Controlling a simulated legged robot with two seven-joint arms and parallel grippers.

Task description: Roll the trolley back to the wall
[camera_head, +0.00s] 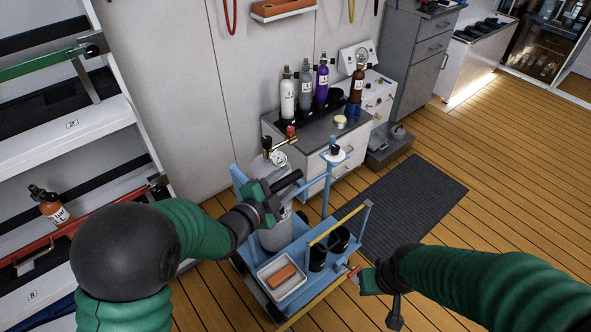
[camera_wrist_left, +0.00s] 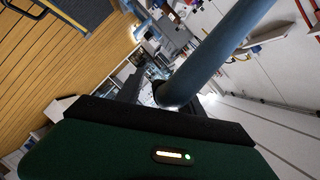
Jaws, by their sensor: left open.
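The blue trolley (camera_head: 242,250) stands on the wooden floor. It carries a grey gas cylinder (camera_head: 275,237) with a gauge, a white tray (camera_head: 272,290) with an orange block, and black cups (camera_head: 318,258). My left gripper (camera_head: 285,190) is open in front of the cylinder's upper part and hides some of it. In the left wrist view a blue tube (camera_wrist_left: 215,50) runs close past the gripper; I cannot tell whether it lies between the fingers. My right gripper (camera_head: 374,290) is by the trolley's near right corner, its jaw opening unclear. The pale wall (camera_head: 170,80) rises behind.
A grey-topped cabinet (camera_head: 309,136) with several bottles stands against the wall, right behind the trolley. White shelving (camera_head: 75,135) stands at the left. A dark mat (camera_head: 415,203) lies right of the trolley. Open wooden floor (camera_head: 500,160) extends to the right.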

